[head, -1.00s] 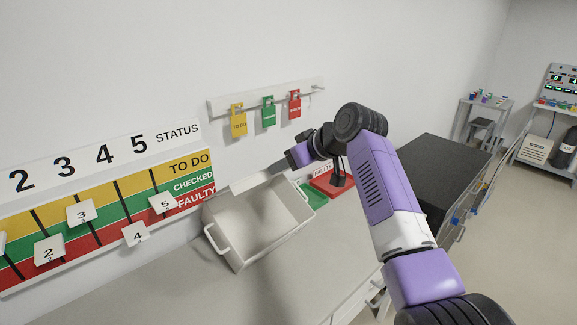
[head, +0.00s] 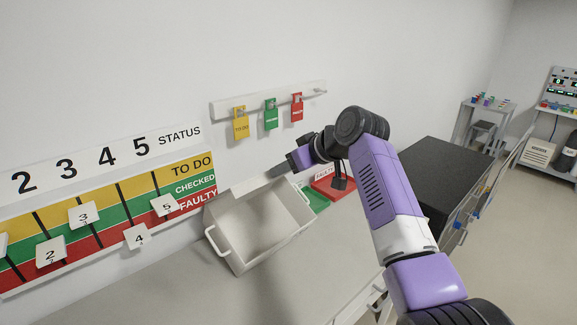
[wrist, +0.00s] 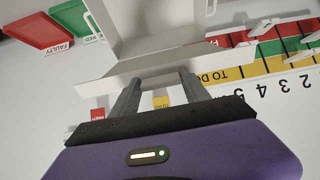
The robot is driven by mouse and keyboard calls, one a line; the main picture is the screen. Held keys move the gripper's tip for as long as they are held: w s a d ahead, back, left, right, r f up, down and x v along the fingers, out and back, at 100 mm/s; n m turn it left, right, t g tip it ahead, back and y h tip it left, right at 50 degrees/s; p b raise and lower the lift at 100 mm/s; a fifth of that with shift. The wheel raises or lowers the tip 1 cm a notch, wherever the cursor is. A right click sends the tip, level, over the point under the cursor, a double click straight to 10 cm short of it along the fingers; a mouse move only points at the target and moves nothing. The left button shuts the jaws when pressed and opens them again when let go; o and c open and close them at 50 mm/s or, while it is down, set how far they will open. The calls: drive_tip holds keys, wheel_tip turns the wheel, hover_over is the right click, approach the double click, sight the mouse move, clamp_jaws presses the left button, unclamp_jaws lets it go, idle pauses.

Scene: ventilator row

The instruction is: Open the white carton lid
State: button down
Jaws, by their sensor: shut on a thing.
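The white carton (head: 231,244) stands on the counter against the wall, its top open and its inside empty. Its lid (head: 240,188) is raised along the wall side. In the wrist view the lid (wrist: 112,78) crosses just beyond my fingers, with the carton's inside (wrist: 155,20) behind it. My gripper (head: 279,169) is at the lid's right end in the head view. In the wrist view my gripper (wrist: 158,82) has both fingertips against the lid and is shut on it. The exact contact at the fingertips is partly hidden.
A red tray (head: 334,187) and a green tray (head: 317,200) lie right of the carton. Padlocks (head: 270,114) hang on a wall rail above. A status board (head: 110,205) with numbered tags is on the left. The counter front (head: 190,285) is clear.

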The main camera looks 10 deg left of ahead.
drive_tip(key=c, duration=0.5)
unclamp_jaws()
drive_tip(key=shift+d, duration=0.1)
drive_tip(key=shift+b+v, duration=0.9)
drive_tip(key=shift+v, duration=2.95)
